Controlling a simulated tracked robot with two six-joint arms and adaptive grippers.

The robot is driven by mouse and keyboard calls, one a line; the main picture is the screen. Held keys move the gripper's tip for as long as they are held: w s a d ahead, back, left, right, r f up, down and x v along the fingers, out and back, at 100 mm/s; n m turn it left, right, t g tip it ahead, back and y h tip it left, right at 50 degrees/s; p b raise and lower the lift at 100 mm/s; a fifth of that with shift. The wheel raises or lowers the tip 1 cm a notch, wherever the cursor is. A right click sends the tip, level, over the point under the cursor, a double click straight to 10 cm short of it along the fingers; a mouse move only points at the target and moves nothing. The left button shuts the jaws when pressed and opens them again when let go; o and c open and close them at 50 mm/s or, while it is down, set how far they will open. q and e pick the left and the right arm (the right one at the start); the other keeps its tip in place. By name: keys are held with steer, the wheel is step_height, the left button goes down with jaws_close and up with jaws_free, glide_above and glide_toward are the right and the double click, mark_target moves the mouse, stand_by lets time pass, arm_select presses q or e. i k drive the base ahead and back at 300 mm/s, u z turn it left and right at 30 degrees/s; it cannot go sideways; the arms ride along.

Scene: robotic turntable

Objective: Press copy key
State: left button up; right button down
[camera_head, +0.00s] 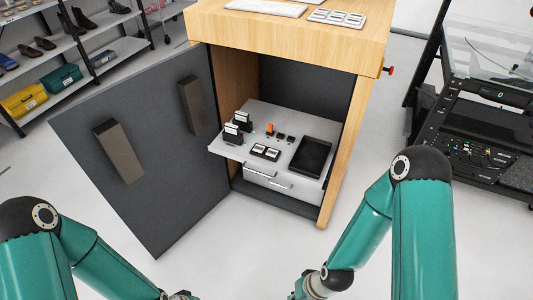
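I cannot tell which key is the copy key; no label is readable. A white panel (337,18) with several grey keys lies on the wooden desk top, at the top of the view. A white keyboard (266,7) lies to its left, partly cut off. Inside the open cabinet, a light grey shelf (262,115) carries two small key-like blocks (265,152) and several small dark and orange parts. My two teal arms reach down to the bottom edge, well short of the desk and shelf.
The dark cabinet door (150,145) stands open to the left, with two block-like handles. A black tray (311,157) sits on the shelf's right. A red knob (389,70) sticks out from the desk's right side. A black rack (470,130) stands at right. Floor before the cabinet is clear.

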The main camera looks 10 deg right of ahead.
mark_target(271, 152)
steer(key=i, duration=1)
